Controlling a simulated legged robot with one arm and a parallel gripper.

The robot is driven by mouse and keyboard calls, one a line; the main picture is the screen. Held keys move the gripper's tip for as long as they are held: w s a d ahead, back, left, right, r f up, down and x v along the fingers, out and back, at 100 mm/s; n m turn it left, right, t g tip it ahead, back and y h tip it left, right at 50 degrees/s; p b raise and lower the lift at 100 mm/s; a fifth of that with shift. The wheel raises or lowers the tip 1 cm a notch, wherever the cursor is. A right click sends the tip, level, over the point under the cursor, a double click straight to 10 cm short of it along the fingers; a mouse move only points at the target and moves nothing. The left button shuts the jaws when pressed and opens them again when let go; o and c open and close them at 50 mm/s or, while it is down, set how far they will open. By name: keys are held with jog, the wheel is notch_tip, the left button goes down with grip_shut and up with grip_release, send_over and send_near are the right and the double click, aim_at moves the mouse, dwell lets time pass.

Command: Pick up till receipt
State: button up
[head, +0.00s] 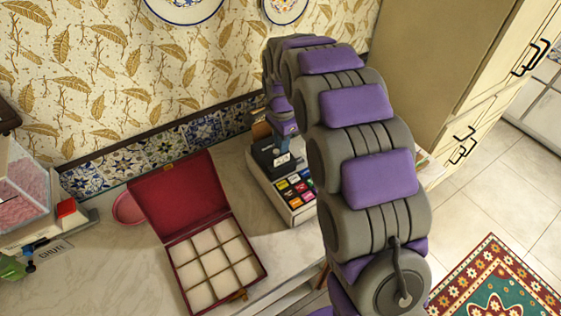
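A small till (286,184) with a dark top and several coloured keys stands on the counter by the tiled wall. A small white slip or label (282,160) with dark marks shows on its front; I cannot tell whether it is the receipt. My purple and grey arm arches over from the right and comes down behind its own links. My gripper (284,128) is at the upper part of the till, small and partly hidden by my arm. I cannot see its fingertips clearly, nor whether it holds anything.
An open red box (177,195) with several pale compartments lies left of the till on the marble counter (110,265). A pink bowl (127,209) is behind it. A glass-sided case (24,190) stands at the far left. A tall beige cabinet (440,70) rises at the right.

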aim_at(281, 163)
notch_tip(281, 163, down, 4)
jog(key=shift+d+f+b, duration=0.1)
jog(key=shift+b, duration=0.5)
jog(key=shift+f, duration=0.4)
jog(key=shift+a, duration=0.2)
jog(key=shift+c, duration=0.3)
jog(key=shift+c, duration=0.8)
jog(key=shift+d, duration=0.15)
grip_shut()
jog(key=shift+r, duration=0.2)
